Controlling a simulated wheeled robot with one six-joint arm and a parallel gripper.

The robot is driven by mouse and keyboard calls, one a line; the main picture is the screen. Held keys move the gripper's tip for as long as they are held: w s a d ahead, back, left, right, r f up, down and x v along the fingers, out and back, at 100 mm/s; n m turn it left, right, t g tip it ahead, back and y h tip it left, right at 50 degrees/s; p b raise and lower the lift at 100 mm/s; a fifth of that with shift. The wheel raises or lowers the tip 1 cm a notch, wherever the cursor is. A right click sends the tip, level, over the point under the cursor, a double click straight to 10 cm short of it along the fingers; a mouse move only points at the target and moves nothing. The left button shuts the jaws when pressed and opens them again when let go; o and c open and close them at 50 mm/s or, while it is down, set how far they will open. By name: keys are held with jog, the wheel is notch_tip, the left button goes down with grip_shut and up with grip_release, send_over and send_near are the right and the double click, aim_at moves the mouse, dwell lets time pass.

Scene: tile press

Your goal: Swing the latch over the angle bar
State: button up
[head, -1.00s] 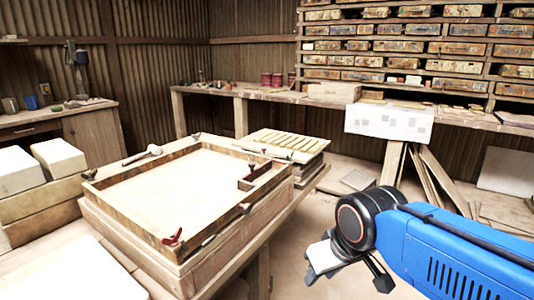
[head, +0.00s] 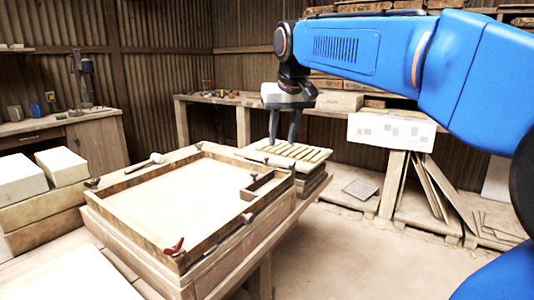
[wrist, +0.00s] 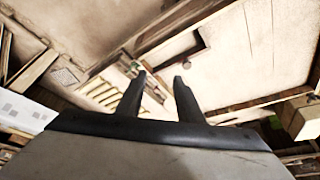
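A wooden frame (head: 130,222) lies on the work table, with a pale slab inside it. A red latch (head: 175,246) sits at its near corner. Darker latch-like fittings sit at other points, such as the left corner (head: 92,183) and the right side (head: 248,217). An L-shaped bar (head: 262,186) lies inside the right corner; I cannot tell whether it is the angle bar. It also shows in the wrist view (wrist: 192,48). My gripper (head: 283,141) points down, high beyond the frame's right part. In the wrist view its fingers (wrist: 160,78) are apart and empty.
A slatted stack (head: 290,152) stands just behind the frame's right corner, near my gripper. A mallet-like tool (head: 145,162) lies on the frame's back left edge. White blocks (head: 62,166) stand at the left.

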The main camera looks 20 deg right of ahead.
jog(key=w+r, duration=0.5)
jog(key=w, duration=0.4)
jog(key=shift+m, duration=0.3)
jog(key=x, duration=1.7)
jog(key=shift+d, duration=0.35)
grip_shut()
